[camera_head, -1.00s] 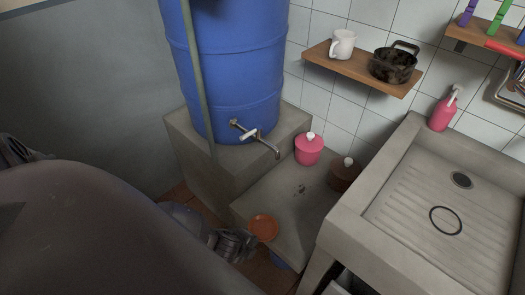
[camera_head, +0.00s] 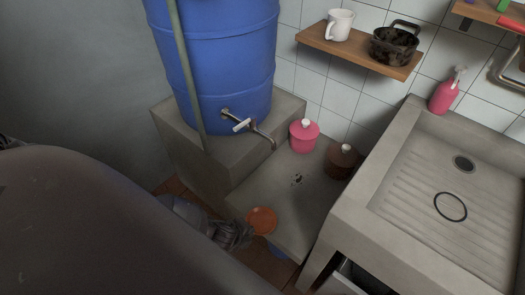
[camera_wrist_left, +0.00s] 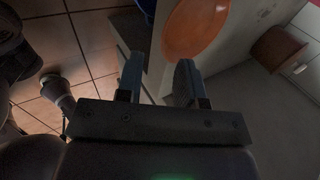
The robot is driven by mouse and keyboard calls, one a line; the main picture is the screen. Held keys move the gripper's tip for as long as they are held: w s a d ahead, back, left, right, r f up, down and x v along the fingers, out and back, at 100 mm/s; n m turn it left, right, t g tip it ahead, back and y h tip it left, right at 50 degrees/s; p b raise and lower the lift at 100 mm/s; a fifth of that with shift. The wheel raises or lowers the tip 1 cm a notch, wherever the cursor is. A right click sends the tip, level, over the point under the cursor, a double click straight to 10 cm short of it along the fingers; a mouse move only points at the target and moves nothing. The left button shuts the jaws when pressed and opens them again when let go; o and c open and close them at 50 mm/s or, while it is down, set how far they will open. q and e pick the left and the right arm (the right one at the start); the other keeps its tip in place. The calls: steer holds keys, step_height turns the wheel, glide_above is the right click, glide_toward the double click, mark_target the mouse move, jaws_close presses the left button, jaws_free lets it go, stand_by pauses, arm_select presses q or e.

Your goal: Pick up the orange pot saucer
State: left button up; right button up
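The orange pot saucer (camera_head: 262,220) lies at the near left corner of the low concrete ledge (camera_head: 285,195), below the blue barrel. In the left wrist view the saucer (camera_wrist_left: 197,28) shows at the top, just beyond the right-hand fingertip and right of the gap between the fingers. My left gripper (camera_head: 236,233) comes in from the left, close beside the saucer. In the wrist view its fingers (camera_wrist_left: 158,75) are apart with nothing between them. Whether a finger touches the saucer I cannot tell. My right gripper is not in view.
The blue barrel (camera_head: 215,60) with a metal tap stands on a concrete block (camera_head: 200,160). A pink lidded pot (camera_head: 303,137) and a brown one (camera_head: 340,160) sit at the ledge's back. A concrete sink (camera_head: 410,195) stands right. A wooden shelf (camera_head: 360,56) is above.

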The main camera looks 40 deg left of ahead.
mark_target(261, 221)
arm_select(q)
steer(key=b+x, duration=0.1)
steer(key=x, duration=0.1)
steer(key=b+x, duration=0.1)
steer(key=x, duration=0.2)
steer(key=shift+w+d+r, duration=0.1)
steer(key=shift+w+r, duration=0.05)
steer(key=shift+w, duration=0.2)
jaws_close()
